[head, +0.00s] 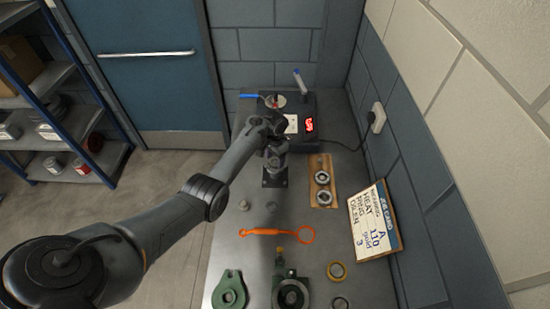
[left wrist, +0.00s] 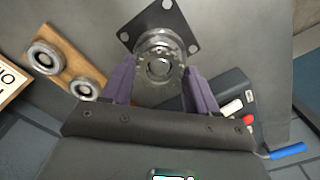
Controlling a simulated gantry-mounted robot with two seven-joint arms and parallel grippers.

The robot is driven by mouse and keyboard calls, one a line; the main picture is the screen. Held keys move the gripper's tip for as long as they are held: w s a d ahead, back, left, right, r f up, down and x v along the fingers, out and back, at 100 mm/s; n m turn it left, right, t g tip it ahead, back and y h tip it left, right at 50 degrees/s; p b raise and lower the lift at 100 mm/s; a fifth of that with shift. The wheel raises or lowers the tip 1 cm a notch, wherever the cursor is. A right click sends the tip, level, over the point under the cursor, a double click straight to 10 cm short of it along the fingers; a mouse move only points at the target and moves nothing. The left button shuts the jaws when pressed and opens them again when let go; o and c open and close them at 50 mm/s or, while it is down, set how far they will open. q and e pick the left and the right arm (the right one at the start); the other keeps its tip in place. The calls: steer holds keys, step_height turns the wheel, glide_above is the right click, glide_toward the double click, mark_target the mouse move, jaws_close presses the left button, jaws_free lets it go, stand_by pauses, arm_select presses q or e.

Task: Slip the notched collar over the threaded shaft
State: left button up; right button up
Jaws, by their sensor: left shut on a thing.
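The notched collar (left wrist: 143,70) is a pale metal ring with a toothed rim, seen in the left wrist view. My left gripper (left wrist: 160,85) is shut on it, one purple finger at each side. The threaded shaft stands on a dark square base plate (left wrist: 178,18) with corner holes. The collar is in line with the shaft, and a round grey face shows in its opening. I cannot tell whether the collar is around the shaft or just above it. In the head view my left gripper (head: 277,150) hides most of the shaft above the base plate (head: 274,178). My right gripper is not in view.
A heater box (head: 310,104) with a red display stands behind the gripper. A wooden board (head: 322,196) with two bearings and a sign (head: 374,222) are right.

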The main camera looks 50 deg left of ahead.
arm_select(q)
steer(key=shift+f, duration=0.55)
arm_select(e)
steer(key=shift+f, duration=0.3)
arm_select(q)
steer(key=shift+f+b, duration=0.35)
steer(key=shift+b, duration=0.1)
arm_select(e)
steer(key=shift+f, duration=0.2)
arm_select(q)
steer(key=shift+f, duration=0.4)
steer(key=o, duration=1.1)
steer(key=shift+b, duration=0.3)
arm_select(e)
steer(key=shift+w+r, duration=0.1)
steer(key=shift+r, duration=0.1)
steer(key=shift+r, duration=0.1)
arm_select(q)
steer(key=shift+r+p, duration=0.45)
steer(key=shift+p, duration=0.05)
step_height(320, 180, up, 7)
steer(key=p, duration=0.7)
steer(key=shift+f, duration=0.2)
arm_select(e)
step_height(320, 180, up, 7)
